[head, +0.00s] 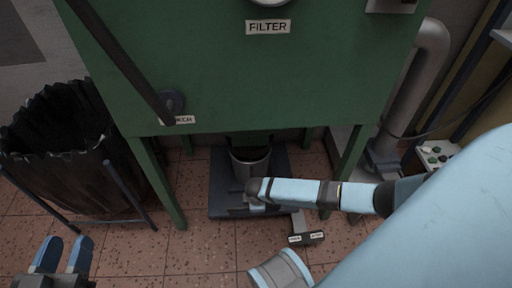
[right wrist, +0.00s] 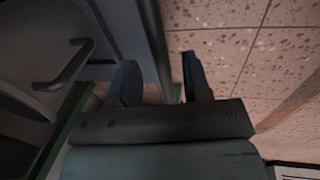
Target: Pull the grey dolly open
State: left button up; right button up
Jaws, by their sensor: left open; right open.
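The grey dolly (head: 217,190) is a low dark slab on the floor under the green machine, with a grey bucket (head: 250,165) on it. My right arm reaches in across its front right, covering part of it. My right gripper (right wrist: 160,86) is open in the right wrist view, with nothing seen held. A dark curved handle (right wrist: 66,66) on a grey surface lies left of its fingers, apart from them; I cannot tell for sure that it is the dolly's. My left gripper (head: 62,256) is open and empty at the lower left, far from the dolly.
The green machine (head: 250,85) with a FILTER label stands over the dolly on legs. A bin with a black bag (head: 60,140) stands left. A small labelled pedal box (head: 306,239) lies on the floor in front. A grey pipe (head: 405,95) runs down at right.

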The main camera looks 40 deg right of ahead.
pick_arm(q)
jog(key=shift+w+a+r+m+t+b, duration=0.2)
jog(key=shift+w+m+t+b, duration=0.1)
jog(key=shift+m+t, duration=0.1)
pick_arm(e)
jog(key=shift+w+d+f, duration=0.1)
jog(key=shift+w+f, duration=0.1)
jog(key=shift+f, duration=0.85)
